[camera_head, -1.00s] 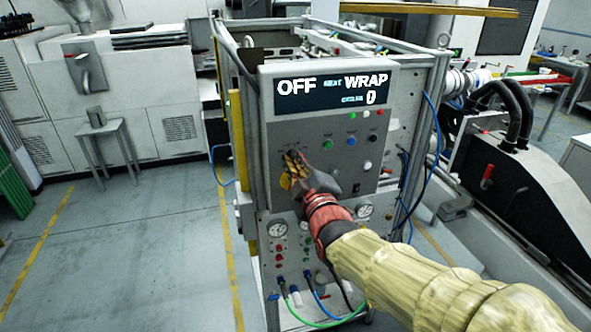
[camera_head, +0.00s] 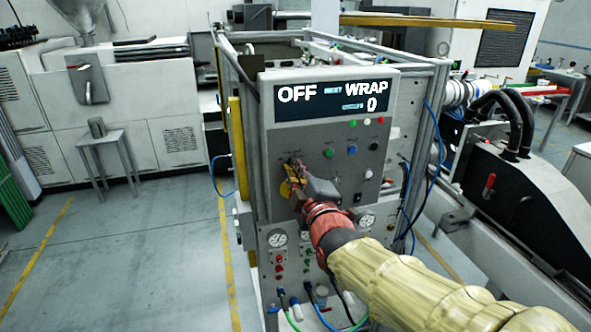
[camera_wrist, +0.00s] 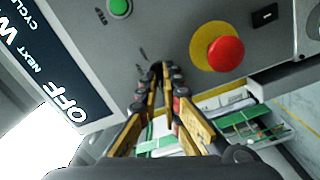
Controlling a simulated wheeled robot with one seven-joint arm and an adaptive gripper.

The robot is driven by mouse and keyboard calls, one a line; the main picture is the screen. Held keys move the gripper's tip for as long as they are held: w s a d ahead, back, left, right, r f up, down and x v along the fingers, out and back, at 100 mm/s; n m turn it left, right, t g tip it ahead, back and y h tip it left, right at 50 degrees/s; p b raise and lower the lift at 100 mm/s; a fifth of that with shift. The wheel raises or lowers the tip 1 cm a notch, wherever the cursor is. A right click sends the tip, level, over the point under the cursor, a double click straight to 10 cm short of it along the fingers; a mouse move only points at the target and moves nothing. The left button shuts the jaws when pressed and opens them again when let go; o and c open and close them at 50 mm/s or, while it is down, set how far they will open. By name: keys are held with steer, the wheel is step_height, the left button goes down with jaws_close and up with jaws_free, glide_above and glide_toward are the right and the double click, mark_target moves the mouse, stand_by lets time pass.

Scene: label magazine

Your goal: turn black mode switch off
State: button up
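The grey control panel (camera_head: 318,140) faces me, with a display (camera_head: 336,94) across its top that reads OFF, NEXT WRAP and 0. My gripper (camera_head: 291,170) is at the panel's left side, below the display. In the wrist view my gripper (camera_wrist: 163,72) has its yellow and black fingers converging close together at the panel face, beside small label text. The black mode switch cannot be made out clearly; the dark fingertips cover that spot. Whether they are clamped on it or only around it cannot be told.
A red emergency button (camera_wrist: 225,53) on a yellow disc is right of my fingertips in the wrist view. A green button (camera_wrist: 119,7) is at upper left. Pressure gauges (camera_head: 277,239) and hoses are below the panel. Open floor (camera_head: 130,250) lies left of the machine.

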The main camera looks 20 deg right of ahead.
steer(key=o, duration=0.4)
steer(key=s, duration=1.2)
stand_by(0.5)
steer(key=s+a+f+m+g, duration=0.1)
steer(key=s+f+m+g, duration=0.25)
steer(key=f, duration=0.35)
steer(key=s+f+m+g, duration=0.3)
steer(key=f+m+g, duration=0.15)
steer(key=f, duration=0.25)
steer(key=shift+s+d+f+m+g, duration=0.3)
steer(key=shift+s+m+g, duration=0.55)
steer(key=shift+s, duration=1.05)
steer(key=shift+s+d+f+m+g, duration=0.25)
steer(key=shift+s+f+m+g, duration=0.55)
steer(key=shift+s, duration=1.15)
steer(key=shift+s+d+m+g, duration=0.25)
steer(key=shift+s+m+g, duration=0.3)
steer(key=shift+s+m, duration=1)
